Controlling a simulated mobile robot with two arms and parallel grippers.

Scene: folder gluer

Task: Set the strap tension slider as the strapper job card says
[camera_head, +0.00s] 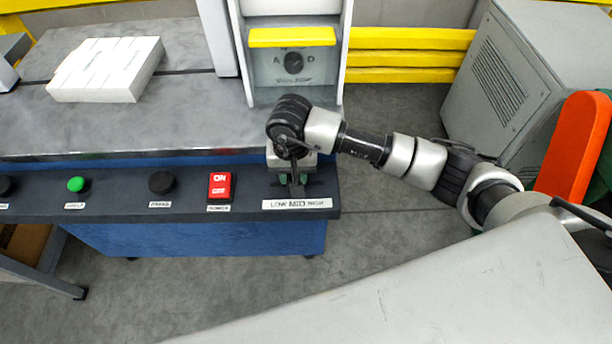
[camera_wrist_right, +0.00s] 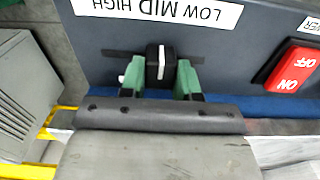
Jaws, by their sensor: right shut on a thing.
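The strap tension slider's black knob with a white line (camera_wrist_right: 161,62) sits in a dark slot on the console. Its white label (camera_wrist_right: 160,8) reads LOW MID HIGH, upside down in the right wrist view. The knob stands close to MID. My right gripper (camera_wrist_right: 160,78) is shut on the knob, one green fingertip on each side. In the head view the right gripper (camera_head: 293,180) points down at the console's right end and mostly hides the knob above the label (camera_head: 297,204). My left gripper is out of view. I cannot make out a job card.
The console (camera_head: 120,205) also carries a red ON switch (camera_head: 220,186), a black knob (camera_head: 161,182) and a green button (camera_head: 76,184). White cartons (camera_head: 105,70) lie on the grey table behind. A dial panel (camera_head: 293,64) stands behind my gripper. A grey cabinet (camera_head: 520,75) stands right.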

